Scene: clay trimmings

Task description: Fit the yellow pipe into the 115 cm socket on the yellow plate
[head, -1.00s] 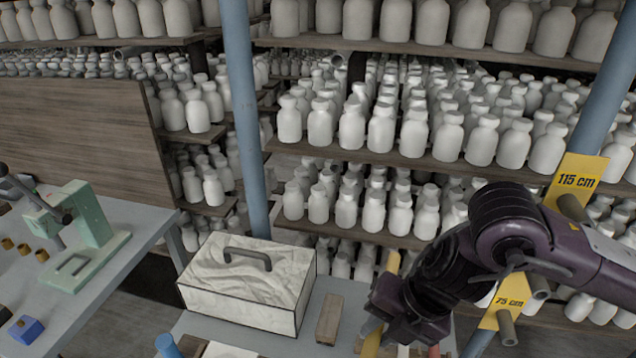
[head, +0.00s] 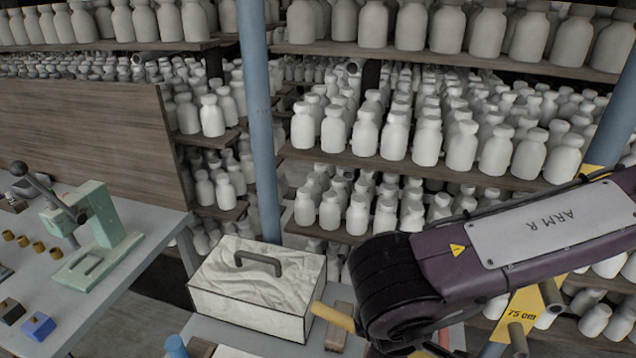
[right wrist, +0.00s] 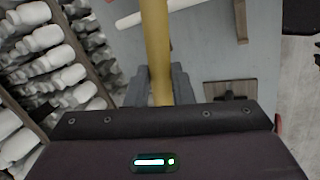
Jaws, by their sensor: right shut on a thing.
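The yellow pipe's end (head: 332,316) pokes out left of my right arm in the head view, tilted, low in front of the white box. The rest of it is hidden behind the arm. In the right wrist view the yellow pipe (right wrist: 157,45) runs between the fingers of my right gripper (right wrist: 160,85), which is shut on it. In the head view that gripper is hidden. My arm covers most of the 115 cm yellow plate; only a yellow edge (head: 592,172) shows above it, and its socket is hidden. My left gripper is not in view.
A yellow 75 cm plate (head: 522,314) with its own socket (head: 517,341) is lower on the right post. A white box with a handle (head: 250,290) and a wooden block (head: 340,330) are on the bench. Shelves of white bottles (head: 395,135) stand behind, with a blue post (head: 262,130).

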